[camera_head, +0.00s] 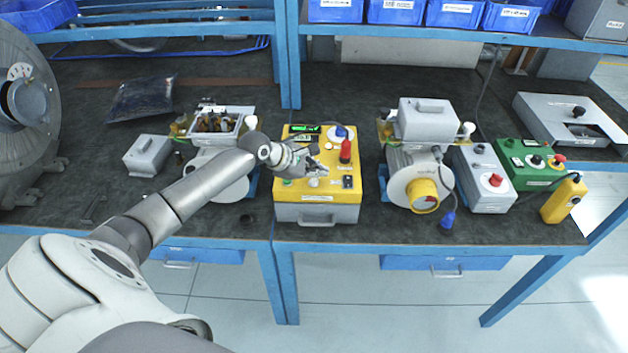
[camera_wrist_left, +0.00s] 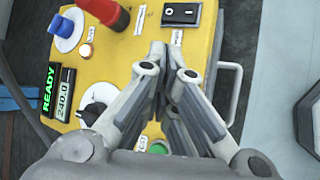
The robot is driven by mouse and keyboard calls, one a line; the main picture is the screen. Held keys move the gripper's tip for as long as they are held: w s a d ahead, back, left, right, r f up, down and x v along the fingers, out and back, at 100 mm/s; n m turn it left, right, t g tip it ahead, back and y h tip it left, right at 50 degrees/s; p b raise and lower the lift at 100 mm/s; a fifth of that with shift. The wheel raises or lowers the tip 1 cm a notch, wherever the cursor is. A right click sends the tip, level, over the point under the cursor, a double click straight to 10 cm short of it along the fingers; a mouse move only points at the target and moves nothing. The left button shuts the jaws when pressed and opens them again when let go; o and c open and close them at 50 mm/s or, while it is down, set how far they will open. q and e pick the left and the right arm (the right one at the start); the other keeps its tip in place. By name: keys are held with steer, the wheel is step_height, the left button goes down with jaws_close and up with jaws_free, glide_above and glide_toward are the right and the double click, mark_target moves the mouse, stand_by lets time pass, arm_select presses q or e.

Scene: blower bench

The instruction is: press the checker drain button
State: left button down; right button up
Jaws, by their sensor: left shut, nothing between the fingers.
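The checker is a box with a yellow top (camera_head: 341,132) and grey front, in the middle of the bench; its yellow panel (camera_wrist_left: 120,70) fills much of the wrist view. A green button (camera_head: 287,182) sits at its near left corner and shows low in the wrist view (camera_wrist_left: 158,147). A black rocker switch (camera_head: 347,182) is at the near right. My left gripper (camera_head: 322,169) is over the panel between them, shut and empty; its fingers (camera_wrist_left: 163,60) hide part of the panel. I cannot read which button is the drain one. A small pale round part (camera_head: 314,182) lies beside the fingertips.
A red plug (camera_head: 346,151) and a blue one (camera_head: 341,132) stand up from the panel. A blower (camera_head: 412,180) with a yellow cap stands to the right, another partly behind my arm. The shelf (camera_head: 430,32) with blue bins runs above the bench's back.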

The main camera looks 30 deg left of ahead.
mark_target(316, 183)
stand_by(0.4)
arm_select(q)
steer(key=shift+f+p, duration=0.25)
steer(key=shift+p, duration=0.05)
steer(key=shift+f, duration=0.15)
steer(key=shift+f, duration=0.45)
stand_by(1.1)
steer(key=shift+r+p, duration=0.85)
steer(key=shift+p, duration=0.5)
step_height(316, 183, up, 5)
steer(key=p, duration=0.6)
